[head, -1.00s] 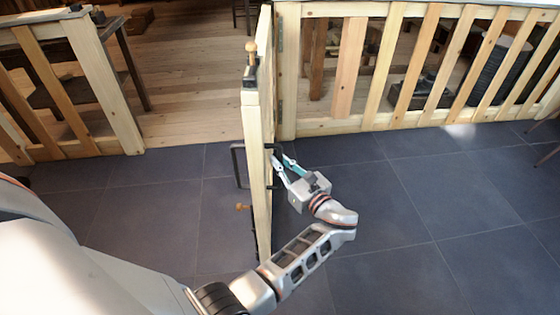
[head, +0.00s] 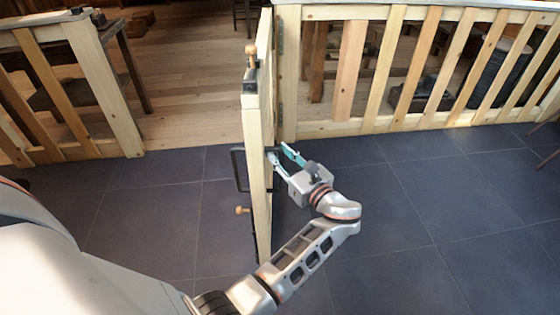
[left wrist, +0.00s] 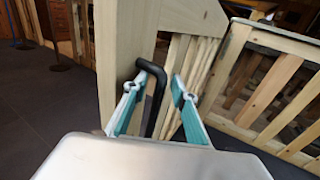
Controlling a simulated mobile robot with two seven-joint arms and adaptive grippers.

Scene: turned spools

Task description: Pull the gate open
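The pale wooden gate (head: 257,125) stands swung open, seen nearly edge-on in the head view. A black bar handle (head: 235,168) shows on its left face. My left gripper (head: 278,150) is on the gate's right side. In the left wrist view, a black handle (left wrist: 154,98) on that face of the gate (left wrist: 122,50) stands between the spread fingers of my left gripper (left wrist: 159,80). The fingers are open, with visible gaps to the handle. A wooden knob with a black latch (head: 251,62) sits at the gate's top end. My right gripper is out of view.
A slatted wooden fence (head: 350,70) runs right from the hinge side. Another fence section (head: 95,80) stands left of the opening. Plank floor (head: 190,95) lies beyond, with a dark table (head: 125,60). The dark tiled floor (head: 440,220) at right is clear.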

